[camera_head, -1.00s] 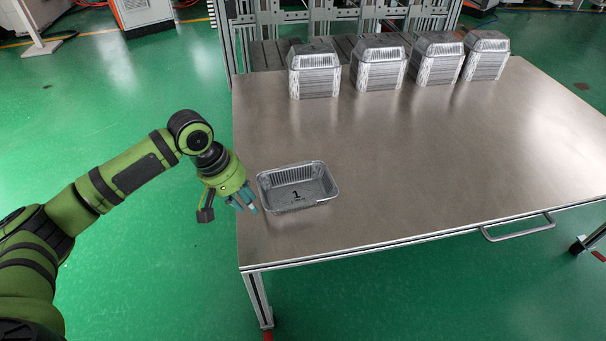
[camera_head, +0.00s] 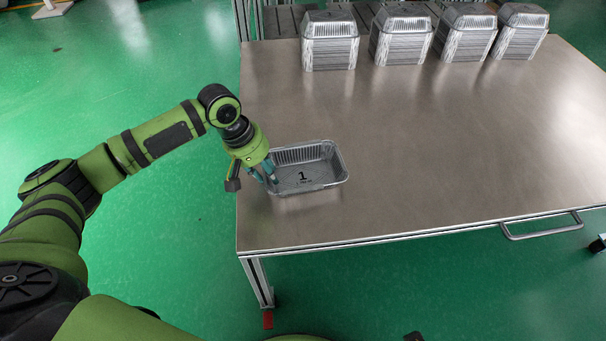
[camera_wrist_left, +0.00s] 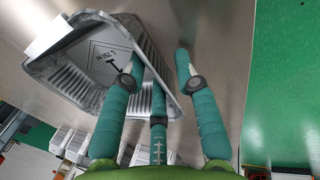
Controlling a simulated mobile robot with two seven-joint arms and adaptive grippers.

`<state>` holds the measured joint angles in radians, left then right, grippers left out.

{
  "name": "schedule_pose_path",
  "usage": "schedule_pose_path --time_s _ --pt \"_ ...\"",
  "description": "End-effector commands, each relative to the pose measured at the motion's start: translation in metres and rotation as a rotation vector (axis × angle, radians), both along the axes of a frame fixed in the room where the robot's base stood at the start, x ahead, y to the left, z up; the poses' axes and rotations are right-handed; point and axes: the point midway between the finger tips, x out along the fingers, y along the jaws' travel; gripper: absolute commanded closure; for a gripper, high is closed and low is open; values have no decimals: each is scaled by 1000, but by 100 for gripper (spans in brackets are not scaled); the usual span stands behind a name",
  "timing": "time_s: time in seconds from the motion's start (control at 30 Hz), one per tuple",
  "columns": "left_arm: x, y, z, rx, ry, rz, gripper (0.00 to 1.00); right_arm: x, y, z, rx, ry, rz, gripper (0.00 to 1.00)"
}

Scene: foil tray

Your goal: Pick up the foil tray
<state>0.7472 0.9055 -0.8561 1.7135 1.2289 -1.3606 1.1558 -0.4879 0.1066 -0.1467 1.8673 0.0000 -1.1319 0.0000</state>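The foil tray (camera_head: 322,176) is a silver rectangular pan marked "1" inside. It sits upright on the metal table near its left edge. My left gripper (camera_head: 267,175) is at the tray's left end, fingers pointing down. In the left wrist view, the tray (camera_wrist_left: 68,70) lies to the left, and the gripper (camera_wrist_left: 157,62) has its fingers spread. One finger is over the tray's inside and another is outside its wall, with the rim between them. No finger is clearly pressed on the wall. My right gripper does not show.
Several stacks of foil trays, such as the leftmost stack (camera_head: 330,42), stand along the table's back edge. The table (camera_head: 430,150) is clear to the right of the tray. A handle (camera_head: 543,228) sticks out at the front edge.

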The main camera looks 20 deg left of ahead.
Motion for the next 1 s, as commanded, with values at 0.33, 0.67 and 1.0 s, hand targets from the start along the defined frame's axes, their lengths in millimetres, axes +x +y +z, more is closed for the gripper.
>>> schedule_pose_path --time_s 0.33,0.67,1.0 --pt "0 -1 -2 0 0 0 97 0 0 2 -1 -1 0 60" --pt "0 0 -2 0 1 0 100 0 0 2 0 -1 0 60" --pt "1 -1 18 1 -1 -1 100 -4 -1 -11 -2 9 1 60"
